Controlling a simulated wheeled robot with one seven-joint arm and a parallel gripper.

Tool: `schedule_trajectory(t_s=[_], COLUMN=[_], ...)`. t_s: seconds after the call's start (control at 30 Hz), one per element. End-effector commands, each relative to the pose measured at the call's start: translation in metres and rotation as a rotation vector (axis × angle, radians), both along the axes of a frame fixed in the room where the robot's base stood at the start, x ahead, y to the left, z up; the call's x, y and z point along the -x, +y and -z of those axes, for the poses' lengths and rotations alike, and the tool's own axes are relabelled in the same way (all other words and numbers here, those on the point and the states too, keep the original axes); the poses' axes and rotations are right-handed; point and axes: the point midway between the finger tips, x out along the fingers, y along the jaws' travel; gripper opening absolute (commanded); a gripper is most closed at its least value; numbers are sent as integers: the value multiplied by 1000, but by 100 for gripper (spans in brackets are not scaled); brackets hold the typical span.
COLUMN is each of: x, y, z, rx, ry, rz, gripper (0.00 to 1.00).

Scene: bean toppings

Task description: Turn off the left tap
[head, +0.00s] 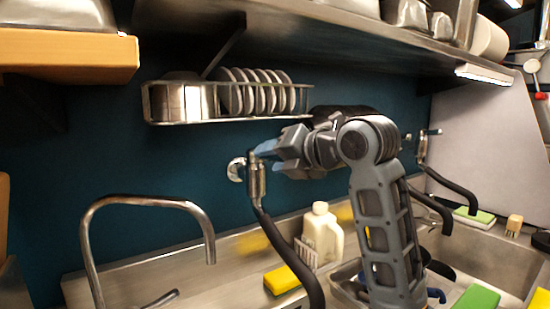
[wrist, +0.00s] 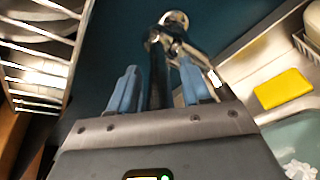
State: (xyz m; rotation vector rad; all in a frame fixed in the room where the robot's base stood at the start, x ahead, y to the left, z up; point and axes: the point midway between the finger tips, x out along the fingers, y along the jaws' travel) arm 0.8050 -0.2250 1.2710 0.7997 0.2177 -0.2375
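The left wall tap (head: 256,180) is chrome with a black curved spout, mounted on the dark blue wall left of my gripper. In the wrist view the chrome tap (wrist: 172,35) lies just beyond the fingertips, with its round wall flange above and a thin lever slanting to the right. My gripper (head: 270,158) has blue fingers beside the tap in the head view. In the wrist view my gripper (wrist: 160,78) is open, with the black spout (wrist: 158,80) showing between the fingers and a gap at each side. I cannot tell whether a finger touches the tap.
A wire rack (head: 228,118) with plates hangs on the wall above. A curved chrome faucet (head: 145,200) stands at left. A white bottle (head: 322,232) and yellow sponge (head: 282,279) are by the sink below. Another wall tap (head: 423,150) is at right.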

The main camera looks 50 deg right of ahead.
Motion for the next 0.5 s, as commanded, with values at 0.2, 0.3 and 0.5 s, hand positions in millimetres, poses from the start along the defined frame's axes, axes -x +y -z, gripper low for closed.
schedule_trajectory(t_s=[0.2,0.3,0.5], x=[0,0,0], y=[0,0,0], z=[0,0,0], rx=[0,0,0], ry=[0,0,0], rz=[0,0,0], gripper=[26,17,0])
